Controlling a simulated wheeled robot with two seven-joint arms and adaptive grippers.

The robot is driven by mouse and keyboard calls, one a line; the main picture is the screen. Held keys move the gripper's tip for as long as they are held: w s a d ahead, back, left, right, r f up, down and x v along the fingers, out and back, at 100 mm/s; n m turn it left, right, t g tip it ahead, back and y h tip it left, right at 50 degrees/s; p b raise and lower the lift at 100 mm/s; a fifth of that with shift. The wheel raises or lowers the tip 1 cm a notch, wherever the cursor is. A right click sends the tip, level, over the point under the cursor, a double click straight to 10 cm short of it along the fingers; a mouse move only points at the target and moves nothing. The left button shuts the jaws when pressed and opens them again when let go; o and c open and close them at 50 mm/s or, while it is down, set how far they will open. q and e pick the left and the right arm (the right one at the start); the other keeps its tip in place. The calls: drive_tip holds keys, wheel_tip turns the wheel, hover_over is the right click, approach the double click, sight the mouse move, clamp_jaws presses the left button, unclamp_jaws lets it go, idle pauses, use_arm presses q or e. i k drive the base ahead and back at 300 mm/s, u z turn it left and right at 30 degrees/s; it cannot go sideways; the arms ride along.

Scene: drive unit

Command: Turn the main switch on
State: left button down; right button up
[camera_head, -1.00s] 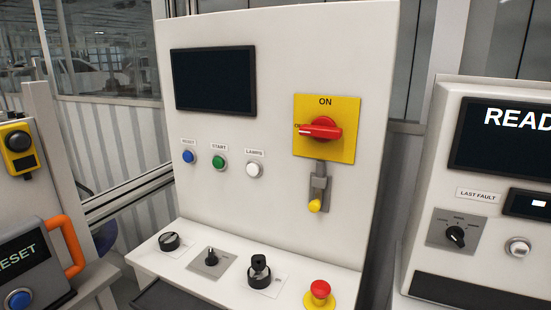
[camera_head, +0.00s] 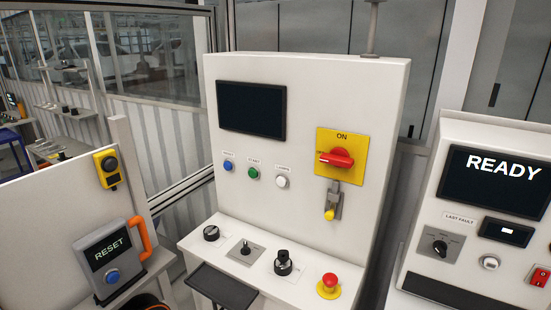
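The main switch is a red rotary handle (camera_head: 336,158) on a yellow square plate (camera_head: 352,180) at the upper right of the white control panel (camera_head: 300,190). The handle lies roughly horizontal. "ON" is printed at the top of the plate, above the handle. A grey hasp with a yellow-ended piece (camera_head: 330,214) hangs just below the plate and looks clear of the handle. Neither of my grippers shows in the head view.
The panel has a dark screen (camera_head: 251,109), blue, green and white buttons, and a sloped desk with black knobs and a red emergency stop (camera_head: 328,286). A dark tray (camera_head: 222,287) juts out in front. A RESET box (camera_head: 112,252) stands left; a READY console (camera_head: 478,190) stands right.

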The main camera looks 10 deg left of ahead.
sight(339, 157)
drive_tip(key=z, duration=1.85)
drive_tip(key=k, duration=1.15)
drive_tip(key=u, duration=1.6)
drive_tip(key=i, duration=0.5)
drive_tip(key=z, duration=0.05)
